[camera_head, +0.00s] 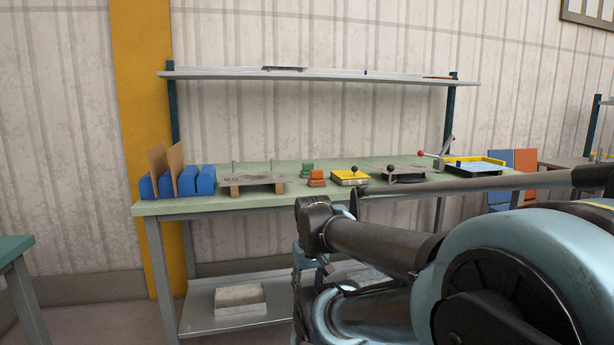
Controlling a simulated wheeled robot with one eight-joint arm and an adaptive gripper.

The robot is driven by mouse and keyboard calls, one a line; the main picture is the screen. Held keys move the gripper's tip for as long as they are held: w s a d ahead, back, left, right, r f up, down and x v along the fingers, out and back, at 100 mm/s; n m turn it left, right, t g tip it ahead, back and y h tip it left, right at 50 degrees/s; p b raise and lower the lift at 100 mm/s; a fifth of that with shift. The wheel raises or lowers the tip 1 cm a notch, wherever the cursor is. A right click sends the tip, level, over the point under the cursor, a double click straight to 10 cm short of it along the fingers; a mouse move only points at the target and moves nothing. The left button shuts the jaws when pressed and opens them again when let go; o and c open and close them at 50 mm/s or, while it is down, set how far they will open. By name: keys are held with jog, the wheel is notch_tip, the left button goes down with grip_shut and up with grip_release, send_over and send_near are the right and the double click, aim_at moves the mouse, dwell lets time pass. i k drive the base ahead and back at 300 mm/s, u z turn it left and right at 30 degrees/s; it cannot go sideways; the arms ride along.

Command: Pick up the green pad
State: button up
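The green pad (307,169) is a small green block lying on the green-topped workbench (150,208), towards the back and near the middle of its length. An orange-red pad (317,178) of similar shape lies just in front of it. My arm reaches in from the lower right, in front of the bench. Its end, where my gripper (299,272) seems to be, is below the bench top and apart from the pad. The fingers are dark and partly covered by my arm, so their opening does not show.
Left of the pad are a metal plate (252,178) on wooden blocks and blue holders (206,180) with brown sheets. Right are a yellow fixture (351,177), a dark round-based device (405,178) and a red-knobbed lever (420,153). A shelf (320,77) spans above.

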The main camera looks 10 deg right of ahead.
aim_at(305, 174)
jog(key=k, duration=0.45)
jog(key=z, duration=0.45)
jog(key=i, duration=0.95)
jog(key=z, duration=0.55)
